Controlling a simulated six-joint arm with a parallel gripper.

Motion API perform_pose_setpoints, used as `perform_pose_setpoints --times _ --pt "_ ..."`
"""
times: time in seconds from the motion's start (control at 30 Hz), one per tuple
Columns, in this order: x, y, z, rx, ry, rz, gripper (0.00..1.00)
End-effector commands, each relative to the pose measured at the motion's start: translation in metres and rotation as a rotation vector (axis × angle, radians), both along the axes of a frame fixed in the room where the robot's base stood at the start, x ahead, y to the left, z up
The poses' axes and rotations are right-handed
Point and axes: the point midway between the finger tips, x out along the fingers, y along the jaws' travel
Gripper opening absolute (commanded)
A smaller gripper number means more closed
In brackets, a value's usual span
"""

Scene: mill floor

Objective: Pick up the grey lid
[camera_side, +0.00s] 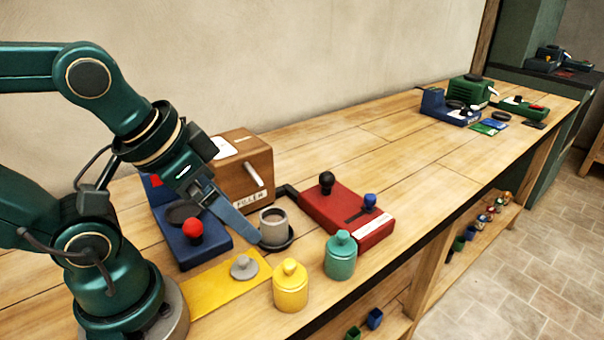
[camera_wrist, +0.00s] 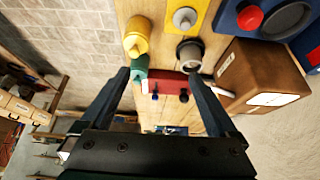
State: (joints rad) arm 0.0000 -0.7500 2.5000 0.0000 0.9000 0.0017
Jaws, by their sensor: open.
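The grey lid (camera_side: 244,267), a flat disc with a small knob, lies on the yellow mat (camera_side: 212,288) near the front of the bench. The wrist view also shows the grey lid (camera_wrist: 185,18) on the yellow mat (camera_wrist: 203,10) at the top. My gripper (camera_side: 258,238) is above the bench beside the grey cup, up and behind the lid in the side view. In the wrist view its two fingers (camera_wrist: 164,82) are spread wide with nothing held between them. The grey cup (camera_side: 273,228) is open-topped and stands on a dark round base.
A yellow jar (camera_side: 290,286) and a green jar (camera_side: 339,256) stand right of the mat. A blue unit with a red knob (camera_side: 194,232), a wooden box (camera_side: 243,172) and a red unit (camera_side: 345,217) stand behind.

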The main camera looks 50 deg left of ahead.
Motion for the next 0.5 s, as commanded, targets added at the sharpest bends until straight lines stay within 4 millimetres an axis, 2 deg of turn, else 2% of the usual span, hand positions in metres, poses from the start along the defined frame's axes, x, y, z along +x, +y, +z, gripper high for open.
perform_pose_setpoints --times 0.13,0.27,0.5 --pt "0.002 0.001 0.002 0.038 -0.008 -0.062 0.95" --pt "0.011 0.005 0.001 0.124 0.030 -0.191 0.95" --pt "0.030 0.019 -0.023 0.226 0.218 -0.398 0.95"
